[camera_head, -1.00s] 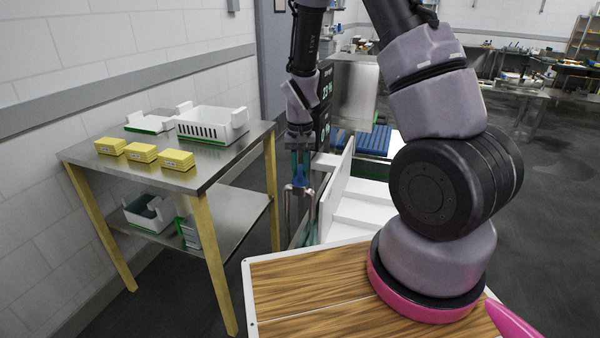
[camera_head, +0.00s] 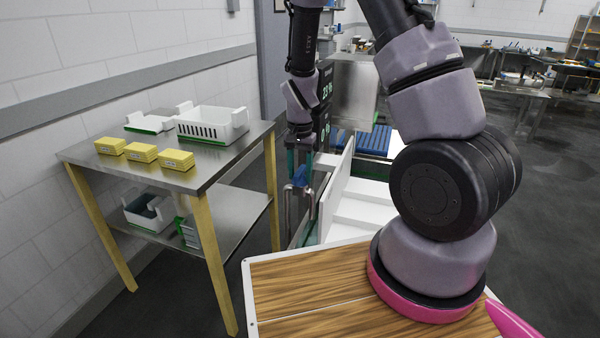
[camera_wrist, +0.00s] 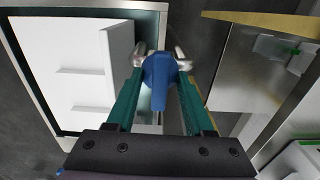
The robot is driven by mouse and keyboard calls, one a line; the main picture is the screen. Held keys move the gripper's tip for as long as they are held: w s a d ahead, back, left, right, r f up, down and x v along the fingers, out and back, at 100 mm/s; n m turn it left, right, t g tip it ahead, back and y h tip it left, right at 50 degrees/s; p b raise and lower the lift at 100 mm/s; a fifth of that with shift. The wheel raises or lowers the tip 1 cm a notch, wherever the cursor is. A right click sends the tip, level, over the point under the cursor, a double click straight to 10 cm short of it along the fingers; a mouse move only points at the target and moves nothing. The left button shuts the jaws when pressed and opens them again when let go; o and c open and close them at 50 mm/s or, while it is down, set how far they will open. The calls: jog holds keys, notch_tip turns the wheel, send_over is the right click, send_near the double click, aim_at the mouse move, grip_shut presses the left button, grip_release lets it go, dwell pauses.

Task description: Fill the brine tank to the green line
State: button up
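A blue tap handle (camera_wrist: 159,75) sits on a silver tap (camera_wrist: 181,57), with its lever pointing toward the camera in the wrist view. The handle (camera_head: 300,176) also shows in the head view, above the curved pipe (camera_head: 288,212). My gripper (camera_wrist: 161,73) has teal fingers on both sides of the handle, with gaps beside the lever; I cannot tell whether a fingertip touches it. A steel-rimmed tank (camera_wrist: 163,30) with white inner panels lies below and left in the wrist view. The green line and the liquid level cannot be made out.
A steel table (camera_head: 222,165) with yellow blocks (camera_head: 142,152) and white crates (camera_head: 212,124) stands left of the tap. Black displays (camera_head: 323,95) with green figures stand behind my gripper. Blue slats (camera_head: 374,140) lie beyond the tank.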

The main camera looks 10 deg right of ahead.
notch_tip(320, 180, up, 11)
dwell(0.6)
jog(key=shift+f, duration=0.1)
notch_tip(320, 180, up, 16)
jog(key=n+t+y, duration=0.1)
jog(key=t+y, duration=0.1)
jog(key=t, duration=0.1)
send_over(300, 169)
jog(key=s+d, duration=0.3)
jog(key=s, duration=0.3)
jog(key=s+d+r+n+t, duration=0.1)
jog(key=s+d+r+t, duration=0.2)
jog(key=s+r, duration=0.6)
jog(key=s+t, duration=0.1)
jog(key=s, duration=0.2)
jog(key=shift+r+n, duration=0.3)
jog(key=shift+n, duration=0.1)
